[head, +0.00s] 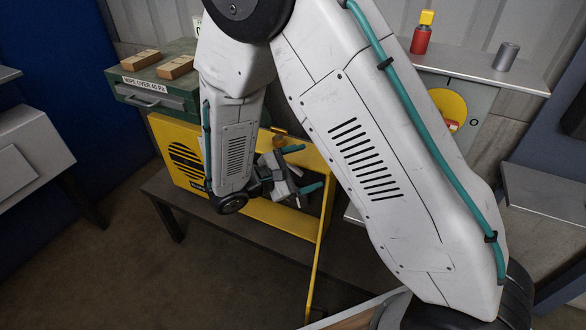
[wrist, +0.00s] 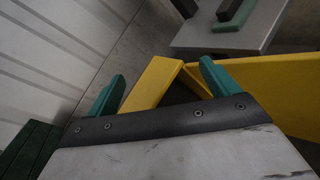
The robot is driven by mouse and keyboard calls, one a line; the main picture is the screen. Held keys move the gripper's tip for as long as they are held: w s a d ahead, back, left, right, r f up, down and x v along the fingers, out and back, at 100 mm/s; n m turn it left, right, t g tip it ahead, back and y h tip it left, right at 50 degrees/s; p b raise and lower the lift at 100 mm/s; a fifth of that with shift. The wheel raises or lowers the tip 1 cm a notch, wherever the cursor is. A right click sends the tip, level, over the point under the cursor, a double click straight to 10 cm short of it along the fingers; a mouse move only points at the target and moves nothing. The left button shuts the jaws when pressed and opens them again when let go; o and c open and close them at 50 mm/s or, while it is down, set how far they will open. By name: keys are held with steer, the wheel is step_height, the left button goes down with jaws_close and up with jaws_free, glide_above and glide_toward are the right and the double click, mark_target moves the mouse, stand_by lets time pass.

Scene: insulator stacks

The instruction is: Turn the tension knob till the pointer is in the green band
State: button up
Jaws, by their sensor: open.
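I cannot make out the tension knob, its pointer or a green band in either view; my arm covers much of the head view. My gripper (head: 303,168) is in front of a yellow frame (head: 263,214), partly behind my own arm. In the wrist view my gripper (wrist: 162,85) has its two teal fingers wide apart with nothing held. A yellow bar (wrist: 155,82) of the frame shows beyond and between the fingers. A small orange-brown piece (head: 280,142) shows just above the gripper in the head view; I cannot tell what it is.
The yellow frame stands on a dark bench (head: 160,185). A green drawer box (head: 180,95) with wooden blocks is behind it. At right, a yellow disc (head: 446,101) with a red part sits on a grey panel. A shelf (head: 480,68) holds a red bottle (head: 421,38) and a grey can (head: 506,56).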

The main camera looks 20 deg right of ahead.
steer(key=w+a+f+n+t, duration=0.3)
steer(key=a+f+n+t, duration=0.15)
steer(key=f, duration=0.35)
steer(key=n+t+y, duration=0.2)
steer(key=t+y, duration=0.1)
steer(key=t, duration=0.2)
glide_toward(293, 169)
steer(key=x, duration=1)
steer(key=shift+w+d, duration=0.25)
steer(key=shift+w, duration=0.05)
steer(key=shift+c, duration=0.4)
steer(key=c, duration=0.9)
